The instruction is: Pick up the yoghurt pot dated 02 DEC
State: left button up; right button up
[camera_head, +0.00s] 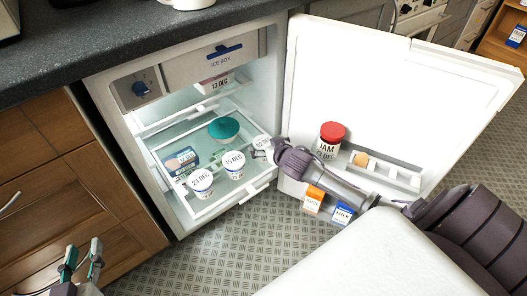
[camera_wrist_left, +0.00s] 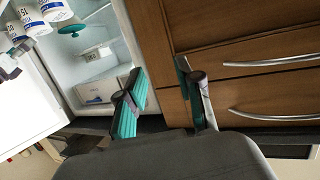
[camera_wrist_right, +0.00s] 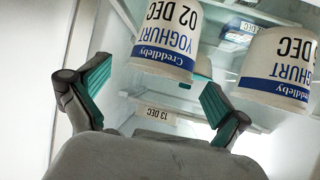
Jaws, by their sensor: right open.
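The yoghurt pot dated 02 DEC (camera_wrist_right: 165,40) is white with a blue band and appears upside down in the right wrist view. In the head view a pot (camera_head: 262,142) at the right end of the fridge shelf is partly hidden by my right gripper (camera_head: 273,153). My right gripper also shows in its wrist view (camera_wrist_right: 157,80), open and empty, with the 02 DEC pot just beyond its fingertips. Pots dated 15 DEC (camera_head: 234,164) and 23 DEC (camera_head: 201,183) stand to the left. My left gripper (camera_head: 81,258) is open and empty, outside the fridge near the wooden drawers.
A teal bowl (camera_head: 223,128) and a blue-labelled pack (camera_head: 181,161) share the shelf. The open fridge door (camera_head: 400,100) holds a red-lidded jam jar (camera_head: 331,140). Juice (camera_head: 314,199) and milk (camera_head: 343,213) cartons stand lower. A 15 DEC pot (camera_wrist_right: 280,70) is close beside the 02 DEC pot.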

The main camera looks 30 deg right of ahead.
jog(key=shift+b+x, duration=0.35)
jog(key=shift+x, duration=0.8)
pick_arm(q)
jog(key=r+t, duration=0.1)
jog(key=r, duration=0.1)
jog(key=w+d+r+t+h, duration=0.1)
jog(key=r, duration=0.1)
jog(key=shift+r+t, duration=0.1)
jog(key=shift+t, duration=0.2)
pick_arm(e)
jog(key=shift+r, duration=0.1)
jog(key=c, duration=1.3)
